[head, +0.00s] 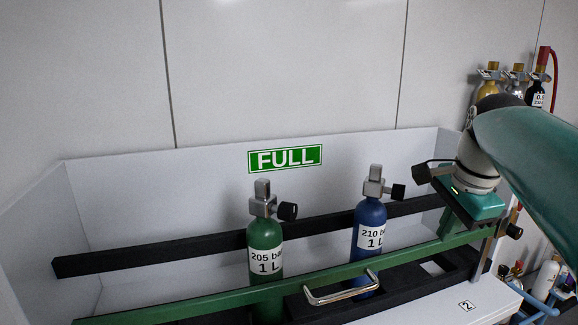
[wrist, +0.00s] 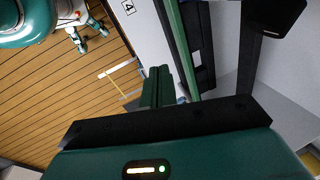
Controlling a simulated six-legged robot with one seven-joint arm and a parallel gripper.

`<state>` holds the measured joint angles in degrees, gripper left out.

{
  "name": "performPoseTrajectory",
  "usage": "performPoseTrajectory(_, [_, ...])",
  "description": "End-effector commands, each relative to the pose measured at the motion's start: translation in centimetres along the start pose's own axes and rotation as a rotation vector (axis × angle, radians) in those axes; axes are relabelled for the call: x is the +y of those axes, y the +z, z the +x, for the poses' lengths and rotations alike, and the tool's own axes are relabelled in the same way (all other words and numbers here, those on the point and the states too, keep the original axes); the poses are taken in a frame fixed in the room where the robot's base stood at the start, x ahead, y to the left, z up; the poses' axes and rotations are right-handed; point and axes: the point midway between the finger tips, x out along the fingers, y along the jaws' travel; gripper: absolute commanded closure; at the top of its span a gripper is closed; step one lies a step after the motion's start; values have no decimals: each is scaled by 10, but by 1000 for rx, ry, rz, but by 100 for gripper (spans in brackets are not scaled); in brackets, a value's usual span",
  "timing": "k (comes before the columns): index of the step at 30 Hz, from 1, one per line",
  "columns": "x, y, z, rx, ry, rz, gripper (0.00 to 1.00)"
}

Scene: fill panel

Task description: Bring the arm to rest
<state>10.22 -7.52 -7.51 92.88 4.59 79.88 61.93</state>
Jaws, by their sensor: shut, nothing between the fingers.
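My arm comes in from the right in the head view, with my gripper (head: 449,222) pointing down beside the right end of the rack's green front bar (head: 330,277). In the wrist view my gripper (wrist: 157,84) shows its two green fingers together, shut and empty. A green cylinder (head: 265,243) labelled 205 bar stands upright in the rack. A blue cylinder (head: 368,220) labelled 210 bar stands upright to its right, apart from my gripper. Whether my gripper touches the bar cannot be told.
A green FULL sign (head: 285,158) is on the rack's white back panel. A metal handle (head: 341,288) is at the front bar. More cylinders (head: 487,82) stand at the far right behind my arm. Wooden floor (wrist: 60,95) lies open in the wrist view.

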Motion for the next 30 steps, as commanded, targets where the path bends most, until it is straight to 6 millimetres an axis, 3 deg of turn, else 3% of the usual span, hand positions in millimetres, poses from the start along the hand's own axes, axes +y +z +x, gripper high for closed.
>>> performPoseTrajectory(1, [14, 18, 4, 3, -19, -115, 100])
performPoseTrajectory(6, [57, 68, 30, 37, -74, -517, 100])
performPoseTrajectory(15, [142, 137, 94, 147, -136, -1188, 100])
performPoseTrajectory(21, [167, 151, 117, 192, -142, -1385, 100])
performPoseTrajectory(30, [168, 151, 118, 192, -141, -1396, 100])
